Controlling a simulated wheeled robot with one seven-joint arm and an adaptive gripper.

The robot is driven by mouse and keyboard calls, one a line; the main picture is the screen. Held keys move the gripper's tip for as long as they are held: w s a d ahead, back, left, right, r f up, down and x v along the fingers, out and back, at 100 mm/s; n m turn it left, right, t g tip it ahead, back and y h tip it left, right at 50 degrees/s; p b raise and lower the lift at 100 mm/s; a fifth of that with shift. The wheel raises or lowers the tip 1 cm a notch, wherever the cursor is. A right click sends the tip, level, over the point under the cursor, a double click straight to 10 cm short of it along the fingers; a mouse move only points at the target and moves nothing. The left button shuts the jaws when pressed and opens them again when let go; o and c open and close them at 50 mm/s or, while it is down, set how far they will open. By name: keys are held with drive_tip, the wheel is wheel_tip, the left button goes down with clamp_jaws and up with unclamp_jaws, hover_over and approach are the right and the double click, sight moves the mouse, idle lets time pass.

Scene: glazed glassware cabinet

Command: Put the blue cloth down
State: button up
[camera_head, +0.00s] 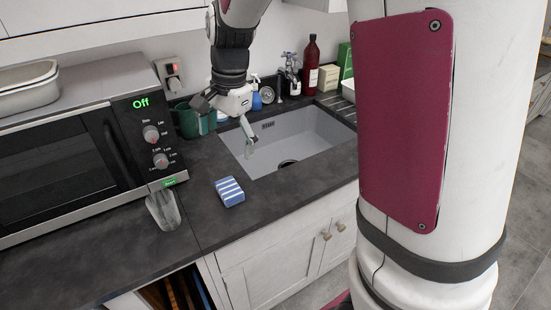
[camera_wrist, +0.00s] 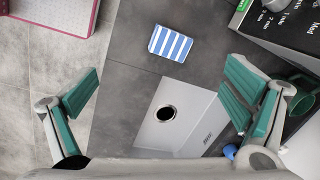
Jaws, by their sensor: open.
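The blue cloth (camera_head: 229,191) is a small folded bundle with blue and white stripes. It lies on the dark worktop between the microwave and the sink, near the front edge. In the wrist view the cloth (camera_wrist: 170,43) lies flat at the upper middle, beyond the fingertips. My gripper (camera_head: 225,128) is open, with its fingers spread wide and nothing between them. It hangs above the left part of the sink, apart from the cloth. The green finger pads of my gripper (camera_wrist: 163,85) show on both sides of the wrist view.
The grey sink (camera_head: 317,139) is set into the worktop right of the cloth. A microwave (camera_head: 70,165) stands at left, with a clear glass (camera_head: 163,210) beside its front corner. A green mug (camera_head: 190,122) and a dark red bottle (camera_head: 311,65) stand behind.

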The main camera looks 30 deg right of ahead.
drive_tip(key=s+r+n+t, duration=0.1)
drive_tip(key=s+r+n, duration=0.2)
drive_tip(key=s, duration=0.4)
drive_tip(key=s+r+n+t, duration=0.1)
drive_tip(key=s+r+n, duration=0.2)
drive_tip(key=s+n, duration=0.3)
drive_tip(key=s+r+n+t+h, duration=0.1)
drive_tip(key=s+r+n+t, duration=0.1)
drive_tip(key=s, duration=0.7)
drive_tip(key=r+n, duration=0.1)
drive_tip(key=n, duration=0.1)
drive_tip(key=shift+s+r+n, duration=0.15)
drive_tip(key=shift+r+n, duration=0.15)
drive_tip(key=shift+o, duration=0.5)
drive_tip(key=shift+d, duration=0.1)
